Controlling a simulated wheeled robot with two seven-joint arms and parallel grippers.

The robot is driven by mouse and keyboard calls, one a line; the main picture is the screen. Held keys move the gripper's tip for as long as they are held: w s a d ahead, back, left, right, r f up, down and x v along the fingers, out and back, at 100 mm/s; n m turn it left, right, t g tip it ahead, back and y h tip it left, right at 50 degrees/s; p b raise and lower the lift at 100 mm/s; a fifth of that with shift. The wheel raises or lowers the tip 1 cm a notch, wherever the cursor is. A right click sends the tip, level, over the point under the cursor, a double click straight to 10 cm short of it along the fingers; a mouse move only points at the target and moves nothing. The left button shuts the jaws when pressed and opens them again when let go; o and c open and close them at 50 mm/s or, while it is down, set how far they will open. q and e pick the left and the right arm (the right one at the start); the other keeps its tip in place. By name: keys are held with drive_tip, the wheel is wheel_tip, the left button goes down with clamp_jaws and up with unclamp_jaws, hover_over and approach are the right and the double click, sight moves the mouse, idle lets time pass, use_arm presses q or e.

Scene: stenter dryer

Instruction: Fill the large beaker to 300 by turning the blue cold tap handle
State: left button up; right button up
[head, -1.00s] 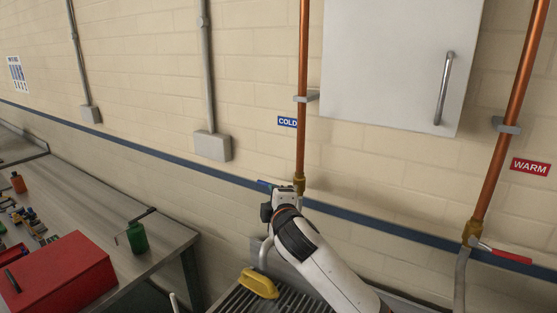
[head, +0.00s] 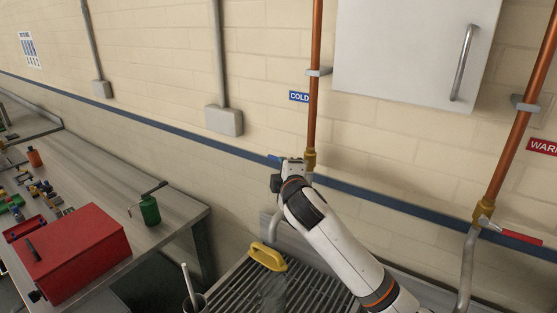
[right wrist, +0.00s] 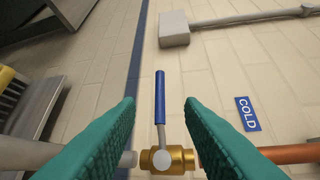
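The blue cold tap handle (right wrist: 160,97) sticks out from a brass valve (right wrist: 166,159) in the right wrist view. My right gripper (right wrist: 160,104) is open, its teal fingers on either side of the handle with a gap to each. In the head view, my right arm reaches the cold tap, and a bit of the blue handle (head: 274,158) shows beside the wrist. A clear glass vessel, seemingly the large beaker (head: 272,291), stands on the slatted drain, partly behind my arm; its marks and water level cannot be read. My left gripper is not in view.
A yellow brush (head: 268,256) lies on the slatted drain (head: 240,283). A dark pot with a white rod (head: 188,282) stands at its left. The warm tap's red handle (head: 522,238) is at right. A bench with a red toolbox (head: 85,250) stands at left.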

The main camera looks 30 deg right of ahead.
sight(275, 157)
drive_tip(key=shift+b+x, duration=0.4)
drive_tip(key=shift+x, duration=4.9)
clamp_jaws()
